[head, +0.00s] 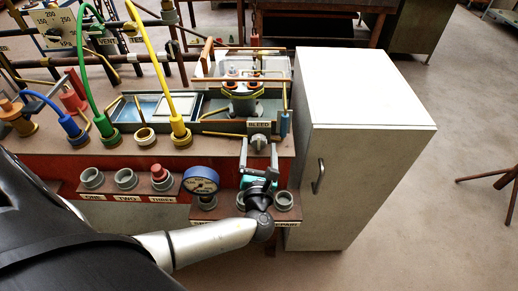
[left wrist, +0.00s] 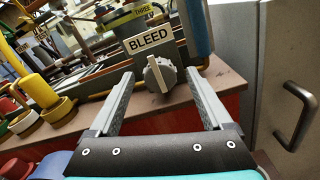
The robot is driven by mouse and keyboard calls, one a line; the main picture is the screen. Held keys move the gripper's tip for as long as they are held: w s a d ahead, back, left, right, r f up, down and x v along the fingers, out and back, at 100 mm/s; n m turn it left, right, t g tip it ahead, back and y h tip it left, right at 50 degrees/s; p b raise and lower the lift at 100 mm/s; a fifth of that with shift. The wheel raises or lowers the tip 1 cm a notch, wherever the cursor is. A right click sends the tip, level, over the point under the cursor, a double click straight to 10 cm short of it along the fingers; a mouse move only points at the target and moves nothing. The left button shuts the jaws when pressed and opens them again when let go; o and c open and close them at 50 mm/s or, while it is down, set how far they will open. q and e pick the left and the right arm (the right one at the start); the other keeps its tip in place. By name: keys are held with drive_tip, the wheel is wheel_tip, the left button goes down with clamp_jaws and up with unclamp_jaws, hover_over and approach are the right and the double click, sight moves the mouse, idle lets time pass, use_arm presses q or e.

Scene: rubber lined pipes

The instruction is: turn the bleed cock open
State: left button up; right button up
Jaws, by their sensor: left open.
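The bleed cock is a grey round knob (left wrist: 161,76) with a pale raised bar, below a white BLEED label (left wrist: 148,39) in the left wrist view. In that view the bar stands near upright, leaning slightly. In the head view the knob (head: 259,143) sits under the same label (head: 259,124) at the bench's front right. My left gripper (head: 259,155) is open just in front of the knob. Its two fingers (left wrist: 158,92) lie to either side of the knob in the left wrist view, and I see no contact. My right gripper is not in view.
A white cabinet (head: 365,90) with a handle (head: 319,177) stands close on the right. A blue pressure gauge (head: 201,181) and several grey sockets (head: 125,179) line the front ledge. Yellow (head: 160,65), green (head: 88,65) and blue hoses rise at the left. A blue cylinder (left wrist: 194,27) stands right of the label.

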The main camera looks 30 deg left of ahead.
use_arm(q)
clamp_jaws()
idle(0.7)
